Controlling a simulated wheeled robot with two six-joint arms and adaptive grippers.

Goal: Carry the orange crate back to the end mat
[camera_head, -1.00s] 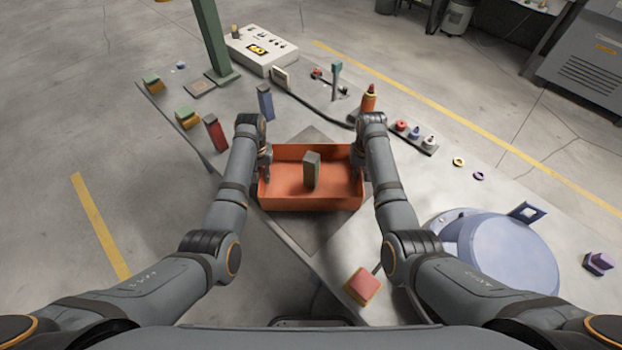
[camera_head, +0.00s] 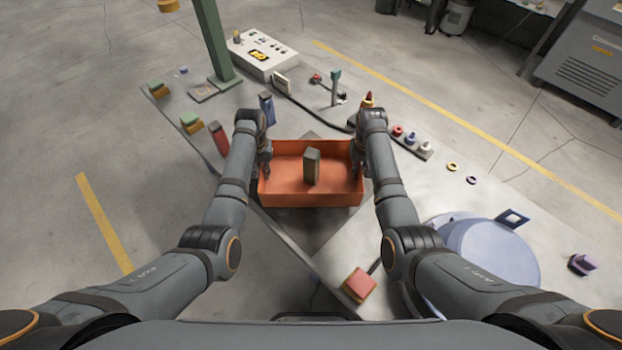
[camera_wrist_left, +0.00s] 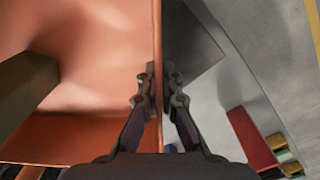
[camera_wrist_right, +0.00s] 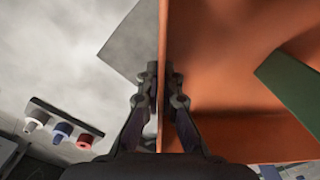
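The orange crate (camera_head: 310,193) is in the middle of the head view, level, with an upright dark block (camera_head: 311,167) inside it. My left gripper (camera_wrist_left: 159,85) is shut on the crate's left wall, with a finger on each side. My right gripper (camera_wrist_right: 160,82) is shut on its right wall in the same way. The crate seems to hang a little above the table. A dark grey square mat (camera_head: 318,226) lies partly hidden beneath it. The mat's corners also show past the walls in the left wrist view (camera_wrist_left: 198,45) and right wrist view (camera_wrist_right: 128,45). I cannot tell which mat it is.
A red block (camera_head: 218,137) and a blue block (camera_head: 266,108) stand left of the crate. An orange bottle (camera_head: 368,101) and a rack of pegs (camera_head: 411,139) are behind right. A red-topped block (camera_head: 359,284) is in front.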

